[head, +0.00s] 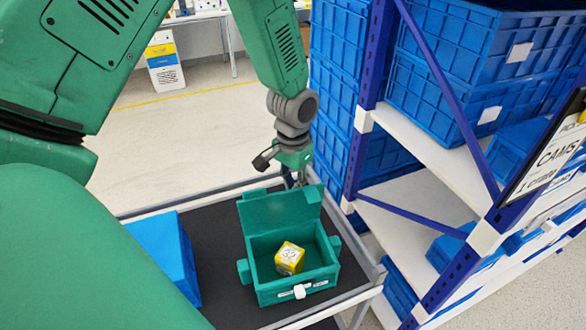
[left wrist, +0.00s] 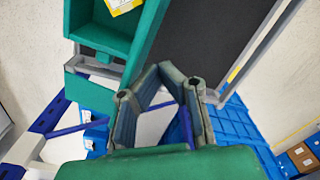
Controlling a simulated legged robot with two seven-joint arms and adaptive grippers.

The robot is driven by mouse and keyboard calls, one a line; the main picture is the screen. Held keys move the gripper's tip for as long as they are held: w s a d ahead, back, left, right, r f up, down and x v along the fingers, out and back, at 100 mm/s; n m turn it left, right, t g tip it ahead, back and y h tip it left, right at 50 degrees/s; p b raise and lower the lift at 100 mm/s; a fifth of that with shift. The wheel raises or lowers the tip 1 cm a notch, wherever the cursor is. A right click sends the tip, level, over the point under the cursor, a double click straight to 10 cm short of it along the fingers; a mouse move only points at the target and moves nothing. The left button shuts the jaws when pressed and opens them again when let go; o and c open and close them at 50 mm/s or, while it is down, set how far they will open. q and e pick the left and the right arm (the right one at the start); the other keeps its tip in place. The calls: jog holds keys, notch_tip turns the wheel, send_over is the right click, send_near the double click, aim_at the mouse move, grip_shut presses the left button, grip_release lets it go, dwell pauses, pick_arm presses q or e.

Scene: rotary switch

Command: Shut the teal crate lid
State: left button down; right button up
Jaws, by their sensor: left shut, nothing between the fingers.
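The teal crate (head: 282,290) stands on the dark top of a cart, with a white latch on its front. Its lid (head: 280,209) is open, raised and tilted up at the crate's far edge. A yellow and white cube (head: 289,258) lies inside the crate. My left gripper (head: 291,178) is just behind the raised lid, near its upper edge; the lid partly hides the fingers, and I cannot tell whether they touch it. In the left wrist view the gripper (left wrist: 163,92) is shut and empty, with the crate (left wrist: 112,38) at upper left. My right gripper is not in view.
A blue box (head: 165,255) stands on the cart (head: 222,232) left of the crate. The cart has a raised metal rim. A shelf rack (head: 425,205) with several blue crates stands close on the right. Open floor lies behind the cart.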

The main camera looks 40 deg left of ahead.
pick_arm(q)
jog(key=shift+s+d+r, duration=0.1)
jog(key=shift+s+d, duration=0.55)
jog(key=shift+d, duration=0.05)
jog(key=shift+a+r, duration=0.1)
jog(key=shift+r, duration=0.15)
jog(key=shift+d+r, duration=0.2)
jog(key=shift+r, duration=1.55)
jog(key=shift+a+r, duration=0.1)
jog(key=shift+r, duration=0.9)
